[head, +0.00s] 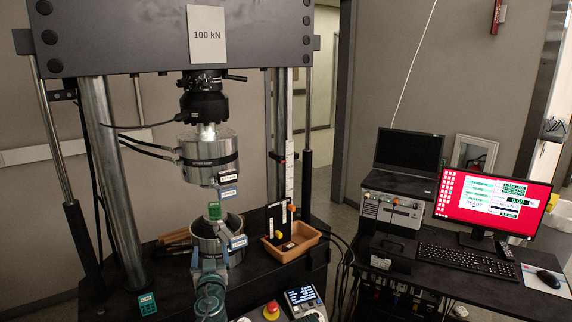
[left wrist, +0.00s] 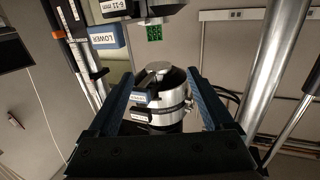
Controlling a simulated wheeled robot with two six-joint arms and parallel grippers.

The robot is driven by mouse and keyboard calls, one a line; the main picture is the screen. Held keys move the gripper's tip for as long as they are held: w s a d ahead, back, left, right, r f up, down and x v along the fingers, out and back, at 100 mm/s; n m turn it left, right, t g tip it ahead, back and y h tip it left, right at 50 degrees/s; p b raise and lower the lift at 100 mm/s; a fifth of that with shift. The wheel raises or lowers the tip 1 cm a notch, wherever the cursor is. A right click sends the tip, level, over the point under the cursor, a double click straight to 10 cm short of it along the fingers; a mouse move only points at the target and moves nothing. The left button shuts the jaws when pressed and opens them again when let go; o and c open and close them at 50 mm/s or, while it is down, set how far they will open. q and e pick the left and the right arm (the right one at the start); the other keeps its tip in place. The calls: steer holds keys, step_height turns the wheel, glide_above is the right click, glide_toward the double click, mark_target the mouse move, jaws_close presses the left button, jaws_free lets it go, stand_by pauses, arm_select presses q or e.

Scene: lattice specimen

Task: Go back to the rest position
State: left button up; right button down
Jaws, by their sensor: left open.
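My left gripper (head: 210,258) is in front of the lower grip of the testing machine in the head view. In the left wrist view its two blue fingers (left wrist: 160,100) stand wide apart and open, with nothing between the tips that I can see being held. In the head view the green specimen (head: 214,210) is between the two grips. My right gripper is not in view.
The machine's steel columns (head: 110,170) flank the grips. An orange-brown tray (head: 291,251) with small items is right of the lower grip. An emergency stop (head: 271,309) and control panel (head: 303,299) are in front. A desk with a red monitor (head: 493,202) stands right.

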arm_select(q)
steer(key=s+d+f+g+y, duration=0.2)
steer(key=s+f+g, duration=0.7)
steer(key=f, duration=0.5)
steer(key=s+d+f+m+g+h, duration=0.2)
steer(key=s+d+f+m+g, duration=0.1)
steer(key=s+d, duration=0.3)
steer(key=s+d+f+m+g+h, duration=0.3)
steer(key=s+d, duration=0.4)
steer(key=s, duration=0.4)
steer(key=shift+f+m+g, duration=0.3)
steer(key=shift+f+g, duration=0.6)
steer(key=shift+g, duration=0.3)
